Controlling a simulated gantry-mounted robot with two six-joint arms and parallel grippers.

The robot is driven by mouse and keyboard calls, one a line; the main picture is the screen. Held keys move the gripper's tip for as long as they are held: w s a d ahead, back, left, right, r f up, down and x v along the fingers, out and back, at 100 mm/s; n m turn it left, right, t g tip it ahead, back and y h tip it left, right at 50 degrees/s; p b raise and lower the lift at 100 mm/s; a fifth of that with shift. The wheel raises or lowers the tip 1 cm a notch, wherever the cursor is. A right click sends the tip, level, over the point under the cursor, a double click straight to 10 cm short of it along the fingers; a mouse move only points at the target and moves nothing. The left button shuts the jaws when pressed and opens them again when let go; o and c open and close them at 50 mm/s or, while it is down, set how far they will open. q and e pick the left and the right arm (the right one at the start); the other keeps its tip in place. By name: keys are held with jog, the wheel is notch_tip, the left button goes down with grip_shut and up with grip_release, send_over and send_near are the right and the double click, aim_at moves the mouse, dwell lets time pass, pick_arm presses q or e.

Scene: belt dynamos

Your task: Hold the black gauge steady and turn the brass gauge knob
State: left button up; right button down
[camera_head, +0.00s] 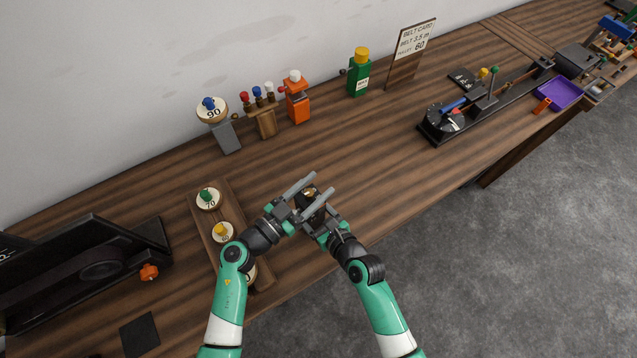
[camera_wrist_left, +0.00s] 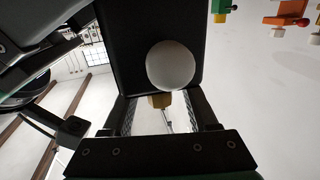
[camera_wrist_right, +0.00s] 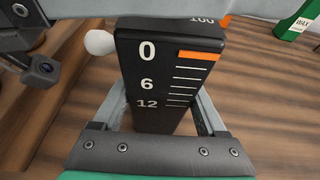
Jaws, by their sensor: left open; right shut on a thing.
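The black gauge (camera_wrist_right: 160,75) is upright in the right wrist view, its face showing 0, 6 and 12, white tick lines and an orange bar beside the 0. In the head view the gauge (camera_head: 315,211) is mostly hidden between my grippers. My right gripper (camera_head: 319,222) is shut on the gauge body. The brass knob (camera_head: 309,192) shows at its top; the left wrist view shows it (camera_wrist_left: 160,101) too, partly behind a white ball (camera_wrist_left: 172,65). My left gripper (camera_head: 320,184) is open, its fingers either side of the knob, with no grip visible.
A wooden rack with numbered discs (camera_head: 208,198) lies left of my grippers, partly under my left arm. A black machine (camera_head: 90,265) stands further left. An orange bottle (camera_head: 298,103) and green bottle (camera_head: 360,75) stand behind.

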pick_arm(q)
jog(key=shift+w+d, duration=0.4)
jog(key=shift+d, duration=0.05)
grip_shut()
jog(key=shift+n+t+y, duration=0.3)
jog(key=shift+t, duration=0.1)
jog(key=n+t+y, duration=0.1)
jog(key=n+y, duration=0.1)
jog(key=n+t+y, duration=0.1)
jog(key=shift+w+a+f+t+y, duration=0.2)
jog(key=shift+w+a+t+y, duration=0.1)
jog(key=shift+y, duration=0.1)
jog(key=shift+w+a+r+n+t+y, duration=0.1)
jog(key=shift+a+r+n+t+y, duration=0.1)
jog(key=shift+n+t+y, duration=0.35)
jog(key=shift+a+r+n+t+y, duration=0.1)
jog(key=shift+r+n+t+y, duration=0.2)
jog(key=shift+n+y, duration=0.35)
jog(key=shift+f+y, duration=0.15)
jog(key=shift+y, duration=0.45)
jog(key=shift+a+f, duration=0.1)
